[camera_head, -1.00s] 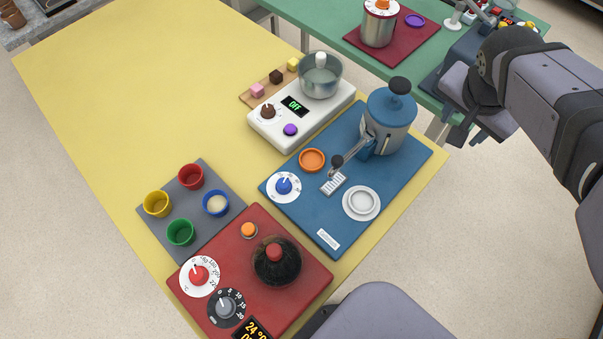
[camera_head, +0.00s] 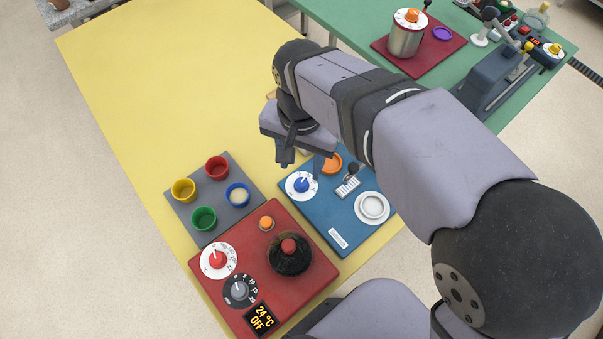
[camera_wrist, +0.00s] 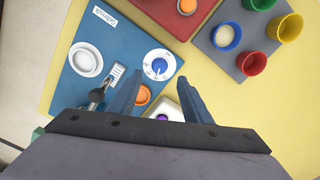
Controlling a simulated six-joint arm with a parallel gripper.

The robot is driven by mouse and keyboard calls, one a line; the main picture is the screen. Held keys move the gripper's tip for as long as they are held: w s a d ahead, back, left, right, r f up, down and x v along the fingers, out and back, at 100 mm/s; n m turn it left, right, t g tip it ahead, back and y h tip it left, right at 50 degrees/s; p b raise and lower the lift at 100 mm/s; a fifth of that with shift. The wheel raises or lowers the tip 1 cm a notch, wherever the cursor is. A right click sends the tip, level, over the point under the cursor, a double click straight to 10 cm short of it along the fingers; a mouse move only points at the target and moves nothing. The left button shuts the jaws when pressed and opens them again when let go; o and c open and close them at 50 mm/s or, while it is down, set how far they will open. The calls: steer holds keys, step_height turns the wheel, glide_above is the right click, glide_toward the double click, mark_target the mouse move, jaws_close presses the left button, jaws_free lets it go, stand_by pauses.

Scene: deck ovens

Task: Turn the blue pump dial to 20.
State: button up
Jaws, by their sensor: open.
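The blue pump dial (camera_head: 301,185) has a blue knob on a round white scale and sits at the left corner of the blue board (camera_head: 327,216). In the wrist view the dial (camera_wrist: 159,65) lies beyond my fingertips, with the blue knob in its middle. The scale numbers are too small to read. My gripper (camera_head: 301,160) is open and empty, above and behind the dial, apart from it. In the wrist view its two fingers (camera_wrist: 164,95) point towards the dial.
The yellow table's far left is clear.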

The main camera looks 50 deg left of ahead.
mark_target(302, 182)
steer(key=shift+f+p, duration=0.4)
steer(key=shift+f, duration=3.25)
steer(key=c, duration=1.1)
